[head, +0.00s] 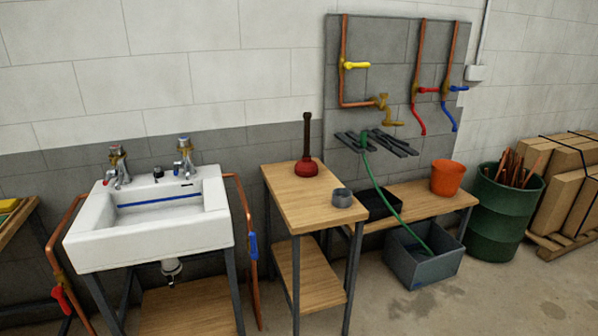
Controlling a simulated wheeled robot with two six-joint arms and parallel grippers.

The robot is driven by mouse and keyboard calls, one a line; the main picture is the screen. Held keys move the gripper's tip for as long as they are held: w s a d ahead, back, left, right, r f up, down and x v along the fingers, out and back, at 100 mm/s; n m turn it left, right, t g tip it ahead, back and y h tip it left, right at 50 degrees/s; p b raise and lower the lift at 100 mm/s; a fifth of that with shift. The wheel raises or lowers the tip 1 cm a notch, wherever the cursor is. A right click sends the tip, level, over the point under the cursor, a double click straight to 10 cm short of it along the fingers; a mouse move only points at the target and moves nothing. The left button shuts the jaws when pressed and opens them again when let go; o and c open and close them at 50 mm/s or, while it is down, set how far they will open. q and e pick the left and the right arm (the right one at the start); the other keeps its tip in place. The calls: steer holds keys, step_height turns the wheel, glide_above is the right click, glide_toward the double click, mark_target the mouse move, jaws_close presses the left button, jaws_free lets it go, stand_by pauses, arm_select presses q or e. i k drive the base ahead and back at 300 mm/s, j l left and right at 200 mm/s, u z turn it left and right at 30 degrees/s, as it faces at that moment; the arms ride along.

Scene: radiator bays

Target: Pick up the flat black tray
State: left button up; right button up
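A black, shallow tray (381,207) rests on the left part of the low wooden bench (418,199), close to the wall. The corner of the taller wooden table covers part of its left side, and a green hose (377,182) passes in front of its right side. Neither of my grippers is in view.
The taller table (310,204) holds a red plunger (306,168) and a small grey cup (342,197). Black slats (377,143) jut from the wall above the tray. An orange bucket (447,178) stands on the bench; a grey bin (421,264) is on the floor before it.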

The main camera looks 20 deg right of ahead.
mark_target(371, 199)
steer(key=i+l, duration=0.15)
steer(key=l, duration=0.4)
steer(key=i+l, duration=0.2)
steer(key=l, duration=0.4)
steer(key=i+l, duration=0.15)
steer(key=l, duration=0.4)
steer(key=i+l, duration=0.2)
steer(key=l, duration=0.4)
steer(key=i+l, duration=0.15)
steer(key=l, duration=0.4)
steer(key=i+l+u, duration=0.1)
steer(key=l, duration=0.5)
steer(key=i+l, duration=0.25)
steer(key=l, duration=0.3)
steer(key=i+l, duration=0.15)
steer(key=l, duration=0.45)
